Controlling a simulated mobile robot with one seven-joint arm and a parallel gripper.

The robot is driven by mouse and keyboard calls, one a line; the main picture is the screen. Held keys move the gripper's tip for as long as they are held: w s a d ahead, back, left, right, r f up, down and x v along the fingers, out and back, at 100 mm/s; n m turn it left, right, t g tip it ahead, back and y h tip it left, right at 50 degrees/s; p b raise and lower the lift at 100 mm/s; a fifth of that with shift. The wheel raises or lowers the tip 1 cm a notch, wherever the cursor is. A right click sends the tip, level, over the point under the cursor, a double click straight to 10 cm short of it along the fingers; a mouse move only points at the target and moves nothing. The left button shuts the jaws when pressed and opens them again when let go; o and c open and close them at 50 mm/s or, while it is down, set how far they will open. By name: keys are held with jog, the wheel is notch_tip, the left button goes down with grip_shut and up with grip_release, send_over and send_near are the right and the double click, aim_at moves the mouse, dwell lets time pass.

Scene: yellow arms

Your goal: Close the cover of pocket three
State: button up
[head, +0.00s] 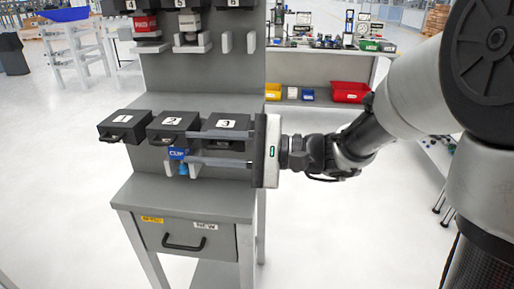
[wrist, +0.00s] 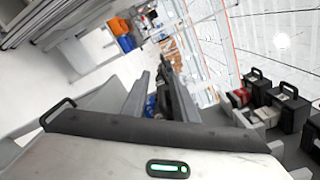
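The black cover of pocket three (head: 234,123), marked 3, is at the right end of the lower row in the head view. Its front handle shows between my fingers. My gripper (head: 189,147) reaches in from the right with its fingers spread, one above the other, across the front of this cover. The fingertips end near cover two (head: 172,122). I cannot tell whether the fingers touch cover three. The wrist view looks along the fingers; the pocket below cover three is mostly hidden by the lower finger.
Cover one (head: 125,122) is at the left of the row. A blue labelled item (head: 178,154) hangs below cover two, close to the lower fingertip. Several covers form an upper row, with a red item (head: 146,24) below one. A drawer (head: 186,243) is under the ledge.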

jog(key=s+d+p, duration=0.1)
jog(key=d+p, duration=0.1)
jog(key=d, duration=1.5)
jog(key=shift+s+d, duration=0.15)
jog(key=shift+d, duration=0.05)
jog(key=shift+a, duration=0.1)
jog(key=s+a+f+n+g+h, duration=0.25)
jog(key=s+f+h, duration=0.2)
jog(key=s, duration=0.25)
jog(key=s+d+f+n+t+h, duration=0.35)
jog(key=s+d+f+h, duration=0.2)
jog(key=h, duration=0.45)
jog(key=w+d+r+n+t+h, duration=0.2)
jog(key=d+r+t+h, duration=0.1)
jog(key=d+r, duration=0.2)
notch_tip(320, 180, up, 23)
jog(key=p, duration=2.3)
jog(key=shift+d+r, duration=0.15)
jog(key=shift+d, duration=0.15)
